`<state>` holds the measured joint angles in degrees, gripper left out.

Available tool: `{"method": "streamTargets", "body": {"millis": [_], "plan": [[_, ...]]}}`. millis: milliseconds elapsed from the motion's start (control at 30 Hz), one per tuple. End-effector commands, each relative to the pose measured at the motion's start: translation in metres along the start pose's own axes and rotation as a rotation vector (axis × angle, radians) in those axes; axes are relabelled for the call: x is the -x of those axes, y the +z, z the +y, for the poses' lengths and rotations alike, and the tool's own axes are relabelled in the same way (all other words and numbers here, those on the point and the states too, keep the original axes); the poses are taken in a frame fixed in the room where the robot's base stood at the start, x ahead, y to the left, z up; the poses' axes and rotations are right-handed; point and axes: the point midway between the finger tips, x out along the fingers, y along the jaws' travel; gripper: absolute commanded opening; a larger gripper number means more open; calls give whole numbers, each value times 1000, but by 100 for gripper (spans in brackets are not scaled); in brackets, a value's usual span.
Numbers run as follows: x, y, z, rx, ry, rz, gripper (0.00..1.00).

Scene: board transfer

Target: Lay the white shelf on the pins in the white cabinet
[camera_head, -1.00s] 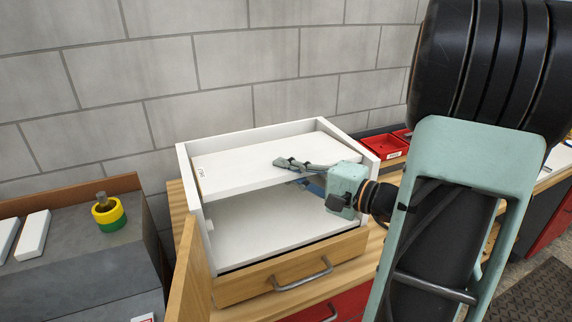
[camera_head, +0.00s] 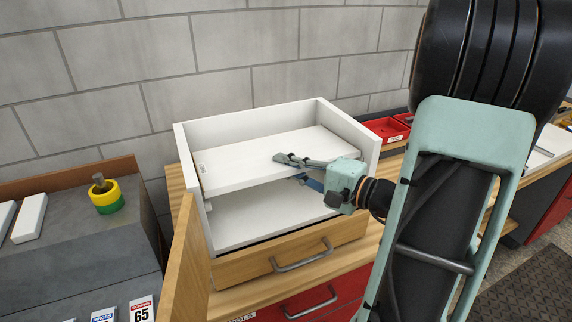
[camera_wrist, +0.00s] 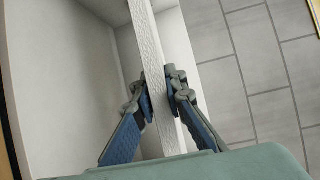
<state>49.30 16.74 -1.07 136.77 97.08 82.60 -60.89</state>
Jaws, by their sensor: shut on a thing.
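The white shelf (camera_head: 255,152) lies roughly level inside the white cabinet (camera_head: 190,185), between its side walls. My gripper (camera_head: 290,170) is shut on the shelf's front edge, with one finger above the board and one below. In the wrist view my gripper (camera_wrist: 159,100) pinches the edge of the shelf (camera_wrist: 150,65) between its blue pads. The pins are hidden, so I cannot tell whether the shelf touches them.
A wooden drawer (camera_head: 290,262) sits below the cabinet opening, and an open wooden door (camera_head: 193,262) stands at its left. Red bins (camera_head: 386,129) are at the right. A grey block surface with a yellow-green ring (camera_head: 107,197) is at the left.

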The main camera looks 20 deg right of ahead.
Motion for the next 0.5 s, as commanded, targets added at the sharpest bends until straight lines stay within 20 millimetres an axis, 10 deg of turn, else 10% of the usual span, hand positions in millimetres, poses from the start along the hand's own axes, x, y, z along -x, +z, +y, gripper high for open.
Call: {"method": "streamTargets", "body": {"millis": [500], "plan": [[0, 0, 2, 4, -4, 0, 0]]}}
